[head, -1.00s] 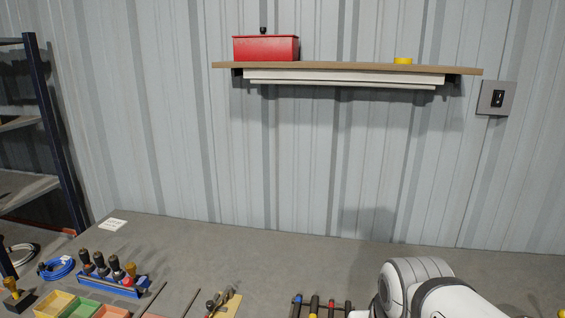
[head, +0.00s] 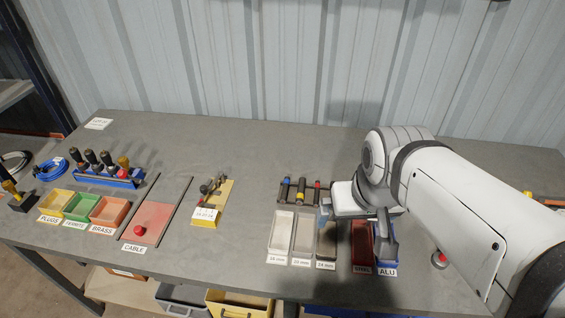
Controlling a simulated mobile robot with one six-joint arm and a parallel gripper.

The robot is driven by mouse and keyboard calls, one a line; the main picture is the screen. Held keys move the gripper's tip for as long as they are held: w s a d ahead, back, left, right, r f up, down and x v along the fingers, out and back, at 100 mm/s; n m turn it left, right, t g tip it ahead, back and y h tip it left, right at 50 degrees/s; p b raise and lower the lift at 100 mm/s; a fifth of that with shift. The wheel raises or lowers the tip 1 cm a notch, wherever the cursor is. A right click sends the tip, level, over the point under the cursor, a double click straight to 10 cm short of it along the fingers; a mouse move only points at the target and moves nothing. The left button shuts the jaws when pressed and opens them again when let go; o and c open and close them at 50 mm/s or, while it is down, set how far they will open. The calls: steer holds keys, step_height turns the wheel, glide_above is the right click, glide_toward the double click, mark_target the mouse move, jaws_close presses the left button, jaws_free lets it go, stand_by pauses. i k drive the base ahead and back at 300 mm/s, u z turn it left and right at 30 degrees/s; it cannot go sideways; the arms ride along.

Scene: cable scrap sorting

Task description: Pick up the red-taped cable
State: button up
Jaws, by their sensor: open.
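Several short dark cable pieces lie side by side on a low dark rack (head: 300,203) at the middle of the bench in the head view. The red-taped cable (head: 317,190) is the rightmost of them, with a small red band near its upper end. The others have a blue or yellow band. My gripper (head: 355,230) is open, pointing down, to the right of and nearer than the red-taped cable, above the labelled bins. Its fingers are apart and nothing shows between them. The gripper and arm hide parts of the right-hand bins.
Bins marked by size (head: 280,238), and steel and alu bins, stand in front of the rack. A yellow stand (head: 213,205) with a tag is to the left. Further left are a cable pad (head: 150,215) with a red knob, small labelled trays (head: 108,211) and a blue tool holder (head: 105,178).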

mark_target(317, 187)
steer(key=u, duration=0.15)
steer(key=k, duration=0.55)
steer(key=z, duration=2.15)
steer(key=k, duration=0.75)
steer(key=u, duration=1.55)
steer(key=i, duration=1)
steer(key=u, duration=0.05)
